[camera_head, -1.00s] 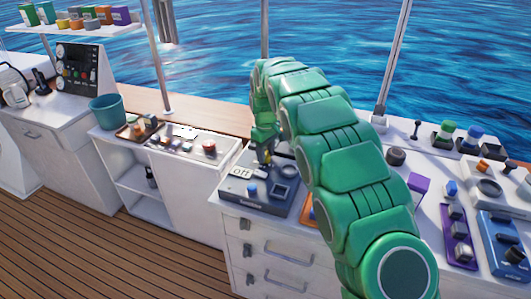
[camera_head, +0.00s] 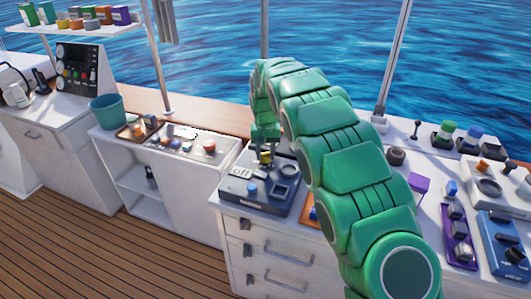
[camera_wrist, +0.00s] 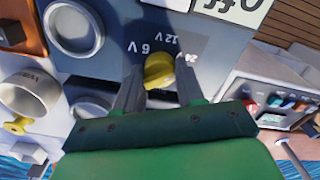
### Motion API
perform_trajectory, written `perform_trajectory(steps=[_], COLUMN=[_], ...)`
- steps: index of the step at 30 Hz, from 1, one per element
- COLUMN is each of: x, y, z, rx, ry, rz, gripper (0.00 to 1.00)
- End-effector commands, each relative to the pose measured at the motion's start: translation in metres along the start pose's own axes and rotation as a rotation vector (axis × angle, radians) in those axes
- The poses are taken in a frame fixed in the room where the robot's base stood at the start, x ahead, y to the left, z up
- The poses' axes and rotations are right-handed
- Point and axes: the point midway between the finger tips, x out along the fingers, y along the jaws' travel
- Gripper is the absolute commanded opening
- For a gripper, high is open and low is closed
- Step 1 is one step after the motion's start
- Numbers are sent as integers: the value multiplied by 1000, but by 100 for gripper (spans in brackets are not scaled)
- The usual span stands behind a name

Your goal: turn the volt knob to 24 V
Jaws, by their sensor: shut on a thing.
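The volt knob (camera_wrist: 160,70) is yellow and sits on a blue-grey panel with 6 V, 12 V and 24 V labels, upside down in the wrist view. The knob's upper right end lies beside the partly covered 24 V label (camera_wrist: 186,60). My gripper (camera_wrist: 160,88) has one finger on each side of the knob and is shut on it. In the head view the knob (camera_head: 266,157) is small beneath my gripper (camera_head: 265,150), at the back of the blue-grey unit (camera_head: 232,198). A sign on the unit (camera_head: 241,173) reads "off".
A console (camera_head: 185,142) and a teal bucket (camera_head: 107,111) stand to the left.

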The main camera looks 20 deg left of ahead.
Motion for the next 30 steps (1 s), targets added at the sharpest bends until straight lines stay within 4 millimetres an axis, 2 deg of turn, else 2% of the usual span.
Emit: perform_trajectory(steps=[7, 21, 22, 26, 30], x=[-1, -1, -1, -1, -1], y=[0, 0, 0, 0, 0], z=[-1, -1, -1, -1, 0], rx=[63, 74, 74, 74, 74], ry=[3, 3, 3, 2, 1], rz=[0, 0, 0, 0, 0], gripper=[8, 8, 41, 61, 62])
